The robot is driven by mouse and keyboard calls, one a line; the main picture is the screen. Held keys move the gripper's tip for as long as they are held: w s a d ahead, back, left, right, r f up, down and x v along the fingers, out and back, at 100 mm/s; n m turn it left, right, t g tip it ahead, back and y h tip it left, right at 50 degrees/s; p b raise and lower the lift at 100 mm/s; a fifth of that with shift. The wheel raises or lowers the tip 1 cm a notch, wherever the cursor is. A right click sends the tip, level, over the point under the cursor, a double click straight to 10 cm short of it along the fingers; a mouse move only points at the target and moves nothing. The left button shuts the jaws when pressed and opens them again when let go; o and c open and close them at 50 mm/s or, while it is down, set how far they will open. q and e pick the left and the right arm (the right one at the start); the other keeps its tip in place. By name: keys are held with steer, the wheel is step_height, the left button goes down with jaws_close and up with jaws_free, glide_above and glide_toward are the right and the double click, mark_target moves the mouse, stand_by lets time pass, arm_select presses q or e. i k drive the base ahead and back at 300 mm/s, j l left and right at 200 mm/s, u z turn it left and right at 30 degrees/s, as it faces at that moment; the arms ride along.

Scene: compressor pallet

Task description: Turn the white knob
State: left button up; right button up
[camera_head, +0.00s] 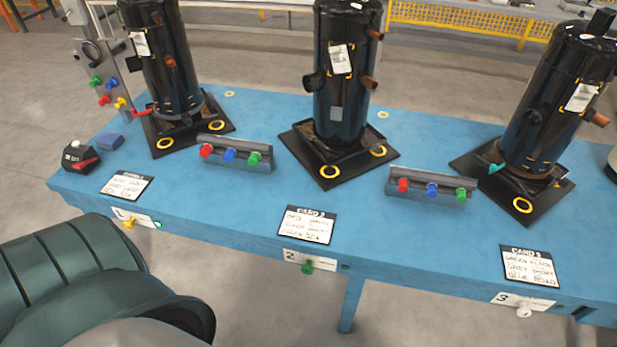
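The white knob (523,310) sits on the front edge of the blue table at the lower right, beside a white label marked 3 (507,299). A card headed CARD 3 (529,266) lies on the table top just above it. A green knob (307,267) is on the front edge by label 2, and a yellow knob (129,223) is by label 1. Neither my left nor my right gripper shows in the head view.
The blue table (250,215) carries black compressors (342,80) on dark plates. Two grey racks with red, blue and green knobs (234,156) stand between them. A dark green rounded body (80,280) fills the lower left. The floor before the table's right half is clear.

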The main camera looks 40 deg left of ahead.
mark_target(523, 311)
steer(key=k+u, duration=0.1)
steer(key=u, duration=0.65)
steer(key=z, duration=1.35)
